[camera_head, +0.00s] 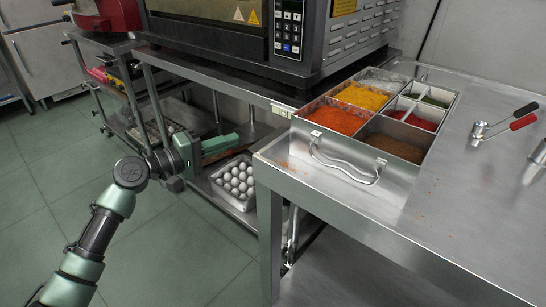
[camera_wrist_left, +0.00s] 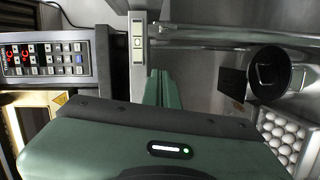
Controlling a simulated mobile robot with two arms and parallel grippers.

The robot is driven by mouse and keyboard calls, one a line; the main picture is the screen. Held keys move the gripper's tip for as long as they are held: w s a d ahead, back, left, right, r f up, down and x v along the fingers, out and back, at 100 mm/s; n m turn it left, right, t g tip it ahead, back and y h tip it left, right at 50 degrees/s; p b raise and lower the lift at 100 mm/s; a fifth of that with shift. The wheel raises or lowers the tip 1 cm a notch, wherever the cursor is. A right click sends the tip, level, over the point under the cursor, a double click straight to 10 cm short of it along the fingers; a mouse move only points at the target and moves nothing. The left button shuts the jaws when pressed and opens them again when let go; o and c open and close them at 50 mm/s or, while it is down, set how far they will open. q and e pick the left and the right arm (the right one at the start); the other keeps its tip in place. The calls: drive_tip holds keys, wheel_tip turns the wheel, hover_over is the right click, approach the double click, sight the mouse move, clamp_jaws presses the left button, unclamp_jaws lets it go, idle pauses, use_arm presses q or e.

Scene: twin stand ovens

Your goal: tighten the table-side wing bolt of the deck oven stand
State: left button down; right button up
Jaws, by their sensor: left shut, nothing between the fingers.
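The deck oven (camera_head: 262,30) sits on a metal stand (camera_head: 215,80), whose front rail runs toward the steel table (camera_head: 440,215). A small light plate (camera_head: 281,111) is on the rail near the table; it also shows in the left wrist view (camera_wrist_left: 138,42). I cannot make out the table-side wing bolt in either view. My left gripper (camera_head: 237,140) is in front of the stand, below the rail and above the lower shelf, its green fingers pointing right. It is shut and empty. In the left wrist view its fingers (camera_wrist_left: 158,78) are together near the rail. My right gripper is out of view.
An egg tray (camera_head: 250,205) sits on the lower shelf below my left gripper. A dark round object (camera_wrist_left: 275,74) shows near the eggs. A spice container (camera_head: 395,160) stands on the table's left side. Red- and black-handled tools (camera_head: 500,122) lie farther right. Green floor (camera_head: 150,235) is open at left.

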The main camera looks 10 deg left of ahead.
use_arm(q)
drive_tip(key=w+d, duration=0.4)
drive_tip(key=d, duration=0.7)
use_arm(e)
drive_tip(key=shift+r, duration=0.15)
use_arm(q)
drive_tip(key=shift+d+r+m+p, duration=0.15)
drive_tip(key=shift+m+p, duration=0.15)
drive_tip(key=shift+m, duration=0.3)
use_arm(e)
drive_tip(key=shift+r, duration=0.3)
use_arm(q)
drive_tip(key=shift+s+d+r+m+g+y+p, duration=0.15)
drive_tip(key=shift+d+m+y+p, duration=0.1)
drive_tip(key=shift+m+p, duration=0.5)
drive_tip(key=shift+s+d+r+m+g+y+p, duration=0.1)
drive_tip(key=shift+s+d+m+y+p, duration=0.1)
drive_tip(key=shift+m+p, duration=0.55)
drive_tip(key=shift+s+d+r+m+g+y+p, duration=0.15)
drive_tip(key=shift+d+m+p, duration=0.1)
drive_tip(key=shift+m+p, duration=0.5)
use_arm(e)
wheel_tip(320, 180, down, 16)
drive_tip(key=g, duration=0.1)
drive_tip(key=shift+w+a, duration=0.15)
